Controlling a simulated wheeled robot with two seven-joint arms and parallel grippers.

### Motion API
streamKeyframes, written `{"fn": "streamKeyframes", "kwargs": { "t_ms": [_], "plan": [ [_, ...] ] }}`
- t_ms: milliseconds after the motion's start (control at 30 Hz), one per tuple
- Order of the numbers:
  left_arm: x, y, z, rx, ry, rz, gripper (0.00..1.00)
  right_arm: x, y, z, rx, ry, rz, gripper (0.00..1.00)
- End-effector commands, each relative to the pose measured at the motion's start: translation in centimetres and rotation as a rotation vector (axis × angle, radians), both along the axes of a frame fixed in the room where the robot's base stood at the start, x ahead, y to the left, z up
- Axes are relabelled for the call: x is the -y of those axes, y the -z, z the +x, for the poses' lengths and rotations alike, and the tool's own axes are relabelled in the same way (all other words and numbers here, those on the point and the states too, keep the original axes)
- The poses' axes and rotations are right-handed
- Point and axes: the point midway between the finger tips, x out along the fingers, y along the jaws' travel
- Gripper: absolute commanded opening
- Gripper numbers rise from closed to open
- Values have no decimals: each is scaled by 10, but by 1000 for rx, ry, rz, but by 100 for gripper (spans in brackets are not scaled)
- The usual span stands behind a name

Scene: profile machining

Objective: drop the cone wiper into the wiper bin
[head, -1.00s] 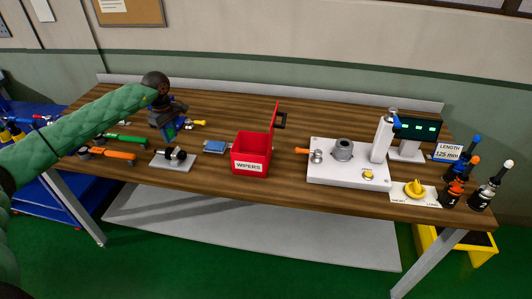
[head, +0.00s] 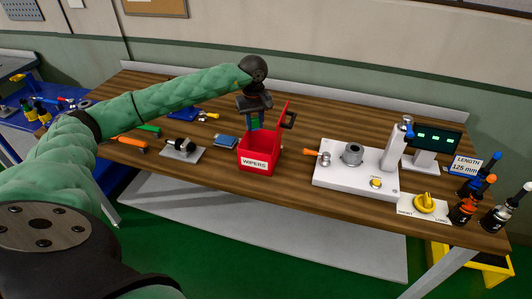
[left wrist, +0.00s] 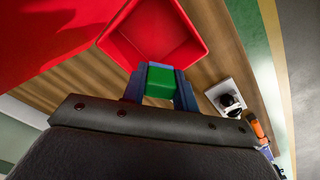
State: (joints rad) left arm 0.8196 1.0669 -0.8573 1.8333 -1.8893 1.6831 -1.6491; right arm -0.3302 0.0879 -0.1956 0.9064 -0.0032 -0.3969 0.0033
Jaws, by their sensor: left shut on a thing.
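The wiper bin (head: 272,168) is a red open box marked WIPERS, standing mid-table with its red lid (head: 282,122) raised at the right. My left gripper (head: 256,120) is over the bin's back part, pointing down. In the left wrist view, its blue fingers (left wrist: 160,88) are shut on a green block-like piece, the cone wiper (left wrist: 160,80). The bin's open mouth (left wrist: 188,28) shows just beyond the wiper, with a red panel at the upper left. In the head view the wiper is hardly seen between the fingers. My right gripper is not in view.
A blue pad (head: 226,141) and a black part on a grey stand (head: 183,151) lie left of the bin. A white fixture (head: 340,184) with a grey ring stands to the right. A display (head: 434,136) and several black bottles are further right.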

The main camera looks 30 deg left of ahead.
Motion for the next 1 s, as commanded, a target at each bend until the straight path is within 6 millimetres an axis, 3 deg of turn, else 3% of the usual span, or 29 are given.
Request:
{"fn": "streamKeyframes", "kwargs": {
  "t_ms": [267, 700, 1000],
  "plan": [
    [0, 15, 0, -2, 5, -1, 7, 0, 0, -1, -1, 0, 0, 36],
    [0, 56, 0, -1, 5, 0, 7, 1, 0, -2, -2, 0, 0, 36],
    [0, 60, 0, 0, 4, 0, 7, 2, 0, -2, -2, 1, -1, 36]
  ]
}}
